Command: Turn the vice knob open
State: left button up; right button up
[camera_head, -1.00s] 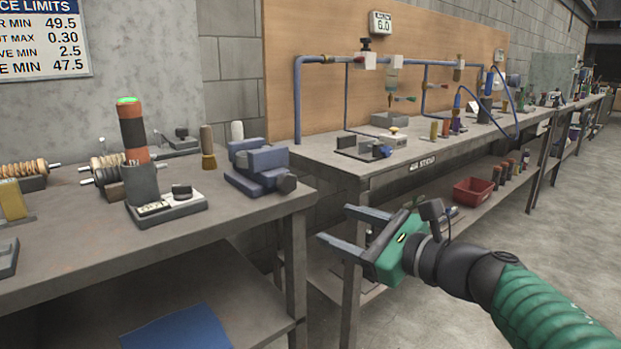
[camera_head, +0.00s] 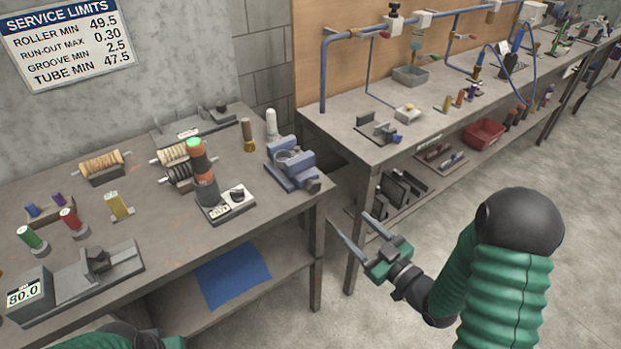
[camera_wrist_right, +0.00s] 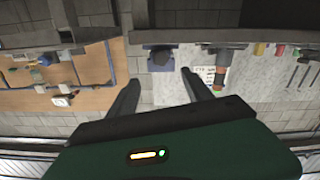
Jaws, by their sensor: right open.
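The blue vice (camera_head: 287,160) stands at the right end of the near bench. Its dark round knob (camera_head: 313,186) faces the bench's right front corner. My right gripper (camera_head: 353,224) is open and empty, in the air to the right of and in front of the vice, apart from it. In the right wrist view the open fingers (camera_wrist_right: 161,79) point toward a blue-grey block (camera_wrist_right: 161,60), which looks like the vice, seen between the fingertips. Part of my left arm shows at the bottom edge of the head view; its gripper fingers are not visible.
A base with an orange and black cylinder (camera_head: 205,175) stands left of the vice. A brown-handled brush (camera_head: 248,135) and a white bottle (camera_head: 271,124) stand behind it. A second bench (camera_head: 345,135) with blue pipes lies to the right. The gap between the benches is open.

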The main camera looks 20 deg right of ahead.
aim_at(317, 191)
jog(key=x, duration=1.6)
jog(key=shift+f, duration=0.1)
grip_shut()
jog(key=shift+f+n+b, duration=0.2)
jog(key=shift+n+b, duration=0.2)
jog(key=shift+b, duration=0.15)
jog(key=shift+r, duration=0.2)
grip_release()
jog(key=v, duration=1.6)
jog(key=shift+s+d, duration=0.2)
jog(key=shift+s, duration=0.15)
